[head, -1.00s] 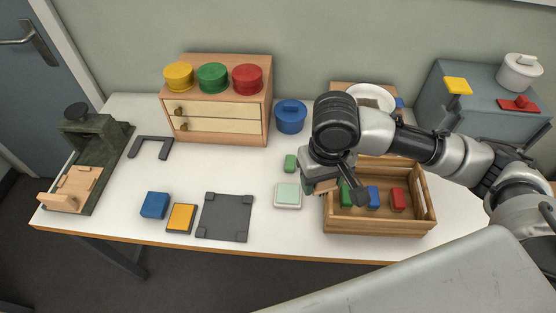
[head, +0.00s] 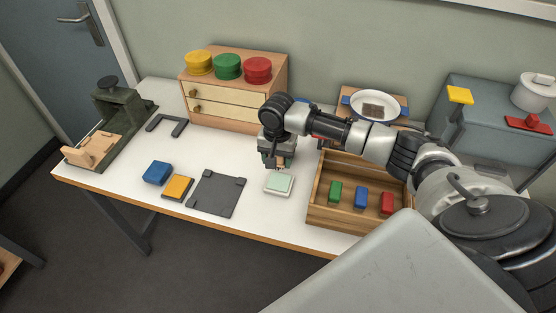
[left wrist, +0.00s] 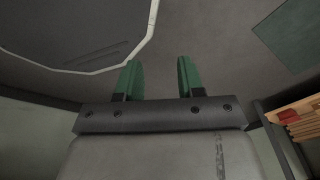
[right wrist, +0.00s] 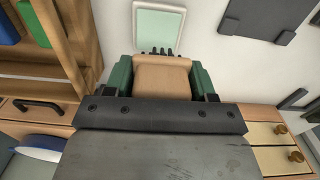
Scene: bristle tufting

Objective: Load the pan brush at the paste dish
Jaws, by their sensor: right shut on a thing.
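The pan brush shows in the right wrist view as a tan wooden block (right wrist: 163,76) with dark bristles along its far edge. My right gripper (right wrist: 163,70) is shut on it, with a green finger on each side. The paste dish, a pale square with a light green face (head: 279,183), lies on the table. In the head view my right gripper (head: 281,161) is just behind the dish, with the brush pointing down. In the right wrist view the bristles overlap the edge of the dish (right wrist: 158,28); I cannot tell whether they touch. My left gripper (left wrist: 158,80) is open and empty.
A wooden crate (head: 333,218) with green, blue and red blocks stands right of the dish. A dark grey mat (head: 216,194) lies to its left, with orange (head: 177,187) and blue (head: 158,173) blocks beyond. A drawer box (head: 232,113) stands behind.

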